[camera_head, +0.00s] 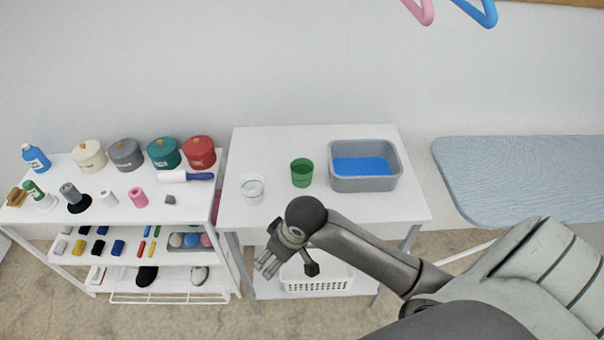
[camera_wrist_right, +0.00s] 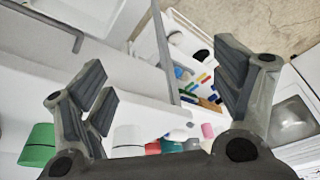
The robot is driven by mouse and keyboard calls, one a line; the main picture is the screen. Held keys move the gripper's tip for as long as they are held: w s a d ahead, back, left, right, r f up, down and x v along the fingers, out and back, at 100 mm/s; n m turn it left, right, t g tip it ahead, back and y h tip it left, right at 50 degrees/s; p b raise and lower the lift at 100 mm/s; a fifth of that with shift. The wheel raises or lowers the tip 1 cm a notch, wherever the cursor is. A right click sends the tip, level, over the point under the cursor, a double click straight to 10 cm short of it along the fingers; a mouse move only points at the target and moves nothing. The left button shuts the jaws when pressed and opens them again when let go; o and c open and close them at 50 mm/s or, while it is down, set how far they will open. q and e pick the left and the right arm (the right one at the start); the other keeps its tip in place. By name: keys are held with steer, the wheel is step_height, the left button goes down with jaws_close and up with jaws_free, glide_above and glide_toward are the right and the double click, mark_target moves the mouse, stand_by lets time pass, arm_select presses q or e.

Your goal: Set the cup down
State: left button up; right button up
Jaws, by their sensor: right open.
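A green cup (camera_head: 301,173) stands upright on the white table (camera_head: 285,140), left of the grey tub. A clear or whitish cup (camera_head: 252,189) stands to its left, near the table's left edge. My right gripper (camera_head: 267,264) hangs in front of the table's front edge, pointing down and left, apart from both cups. In the right wrist view its fingers (camera_wrist_right: 165,82) are spread with nothing between them. That view also shows the green cup (camera_wrist_right: 38,146) at the lower left and what looks like the pale cup (camera_wrist_right: 127,140) beside it. My left gripper is out of view.
A grey tub (camera_head: 365,183) with blue inside stands at the table's right. A white basket (camera_head: 318,281) sits on the lower shelf. A cart (camera_head: 110,220) with pots, spools and bottles stands left. An ironing board (camera_head: 520,175) is right. The table's back left is clear.

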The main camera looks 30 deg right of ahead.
steer(key=w+d+r, duration=0.1)
steer(key=w+d, duration=0.2)
steer(key=w+d+r+m+h, duration=0.1)
steer(key=w+d+r, duration=0.1)
steer(key=w+d, duration=0.1)
steer(key=w+d+r+m, duration=0.1)
steer(key=w+d+r, duration=0.1)
steer(key=w, duration=0.3)
steer(key=shift+w+d, duration=0.1)
steer(key=shift+d, duration=0.6)
steer(key=w+d+r+m+h, duration=0.1)
steer(key=w+d+r+m, duration=0.2)
steer(key=w+d+r, duration=0.35)
glide_toward(302, 168)
steer(key=a+f, duration=0.1)
step_height(302, 168, down, 4)
steer(key=shift+w+a+f+p, duration=0.1)
steer(key=shift+a+f+p, duration=0.1)
steer(key=shift+p, duration=0.65)
steer(key=shift+w+f, duration=0.25)
steer(key=shift+f, duration=0.4)
steer(key=c, duration=1)
